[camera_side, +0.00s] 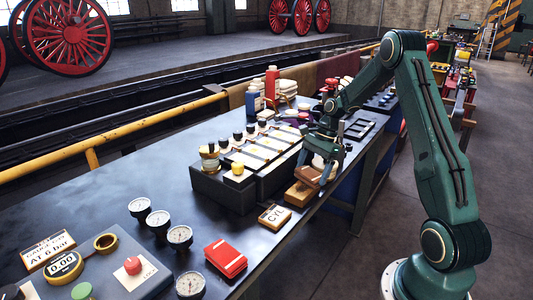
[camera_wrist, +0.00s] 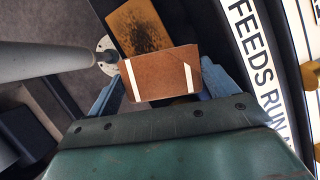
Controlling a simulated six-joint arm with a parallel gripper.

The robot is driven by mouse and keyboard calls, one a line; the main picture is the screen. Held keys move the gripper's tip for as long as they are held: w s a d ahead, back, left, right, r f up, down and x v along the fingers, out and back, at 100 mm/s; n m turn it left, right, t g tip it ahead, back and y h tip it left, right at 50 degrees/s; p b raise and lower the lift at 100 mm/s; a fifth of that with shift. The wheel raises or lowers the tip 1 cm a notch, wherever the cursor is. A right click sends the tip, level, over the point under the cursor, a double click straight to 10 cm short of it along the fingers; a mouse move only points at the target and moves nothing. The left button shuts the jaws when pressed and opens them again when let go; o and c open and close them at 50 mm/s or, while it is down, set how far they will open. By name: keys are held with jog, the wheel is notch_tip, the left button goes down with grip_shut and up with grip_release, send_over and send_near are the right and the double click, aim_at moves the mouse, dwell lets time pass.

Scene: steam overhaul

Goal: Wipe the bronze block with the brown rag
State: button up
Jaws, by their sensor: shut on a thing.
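My gripper (camera_side: 321,168) is shut on the brown rag (camera_side: 307,176), a folded pad. In the wrist view the rag (camera_wrist: 160,74) shows white strips near both ends, with blue-grey fingers at its sides. The bronze block (camera_side: 299,194) lies near the table's front edge, just under the rag in the side view. In the wrist view the block (camera_wrist: 138,28) bears a dark, sooty patch and its near part is hidden by the rag. I cannot tell whether rag and block touch.
A dark rack (camera_side: 222,190) with several labelled panels and knobs stands left of the block. Bottles (camera_side: 271,83) stand behind. The table middle in front of the rack is clear.

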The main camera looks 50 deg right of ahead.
aim_at(296, 194)
jog(key=shift+a+r, duration=0.1)
jog(key=shift+a, duration=1.1)
jog(key=shift+a, duration=0.15)
jog(key=shift+a, duration=1.75)
jog(key=shift+a+f, duration=0.1)
jog(key=shift+f, duration=0.1)
jog(key=shift+a, duration=0.15)
jog(key=shift+a+r, duration=0.15)
jog(key=shift+a, duration=1.4)
jog(key=shift+f, duration=0.2)
jog(key=shift+d, duration=0.2)
